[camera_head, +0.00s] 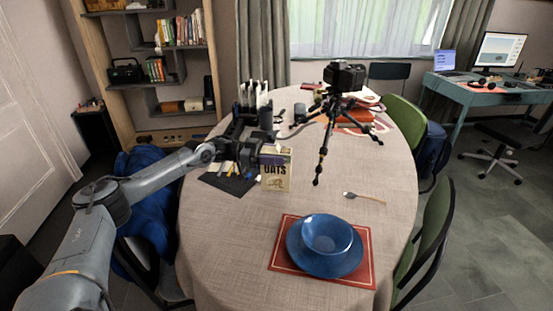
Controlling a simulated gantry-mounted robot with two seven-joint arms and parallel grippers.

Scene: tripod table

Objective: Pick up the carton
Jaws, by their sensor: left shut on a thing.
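The carton (277,177) is a pale box with "OATS" in dark letters. It stands upright near the middle of the table (225,235). My left gripper (268,158) is at the upper part of the carton, shut on it, and covers part of its top. I cannot tell whether the carton's base touches the table. My right gripper is not in view.
A tripod with a black camera (342,78) stands close behind and right of the carton. A blue bowl (327,234) sits on a plate on a red mat (285,258) at the front, with a spoon (364,198) behind. Dark items lie left of the carton. The table's front left is clear.

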